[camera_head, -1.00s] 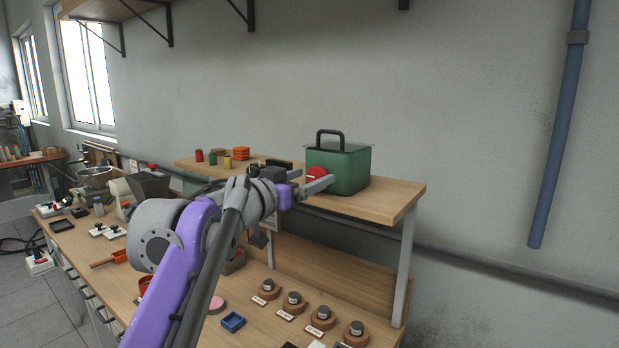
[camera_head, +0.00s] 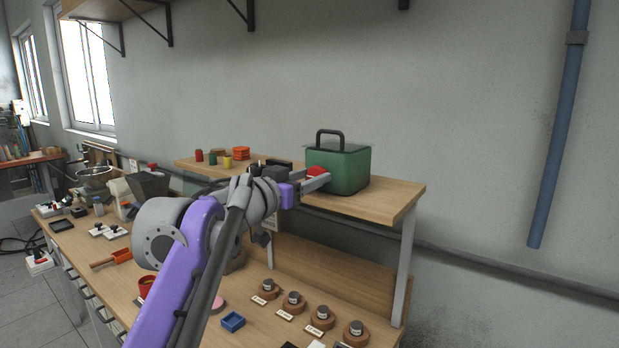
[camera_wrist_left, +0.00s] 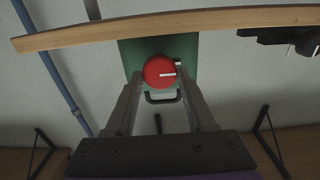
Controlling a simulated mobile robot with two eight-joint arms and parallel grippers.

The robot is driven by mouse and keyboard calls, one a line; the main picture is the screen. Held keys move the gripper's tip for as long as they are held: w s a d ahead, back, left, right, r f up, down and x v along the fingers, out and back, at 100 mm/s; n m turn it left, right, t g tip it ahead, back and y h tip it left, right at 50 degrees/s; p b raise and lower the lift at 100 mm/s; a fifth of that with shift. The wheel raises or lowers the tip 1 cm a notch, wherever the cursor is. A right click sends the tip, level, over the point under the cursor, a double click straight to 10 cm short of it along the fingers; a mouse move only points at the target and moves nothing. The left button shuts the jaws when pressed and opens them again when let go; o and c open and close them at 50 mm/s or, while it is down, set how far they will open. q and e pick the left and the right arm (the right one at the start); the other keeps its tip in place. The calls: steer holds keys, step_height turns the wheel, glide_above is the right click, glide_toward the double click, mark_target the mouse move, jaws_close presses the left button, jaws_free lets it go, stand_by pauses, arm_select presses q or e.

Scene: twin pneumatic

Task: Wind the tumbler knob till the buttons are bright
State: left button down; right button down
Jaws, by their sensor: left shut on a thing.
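A green box (camera_head: 350,172) with a dark handle on top stands on the raised wooden shelf. The red round tumbler knob (camera_head: 315,171) is on its front, partly hidden by my gripper in the head view. In the left wrist view the red knob (camera_wrist_left: 159,72) shows a white mark pointing right. My left gripper (camera_head: 322,180) is shut on the knob, with one finger on each side of it in the left wrist view (camera_wrist_left: 160,88). No lit buttons can be made out. My right gripper is not in view.
The wooden shelf (camera_head: 392,203) also holds small coloured spools (camera_head: 213,158) and orange blocks (camera_head: 241,153) at its left. Below, several round wooden-based pieces (camera_head: 293,302) with labels and a blue tray (camera_head: 232,322) sit on the bench.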

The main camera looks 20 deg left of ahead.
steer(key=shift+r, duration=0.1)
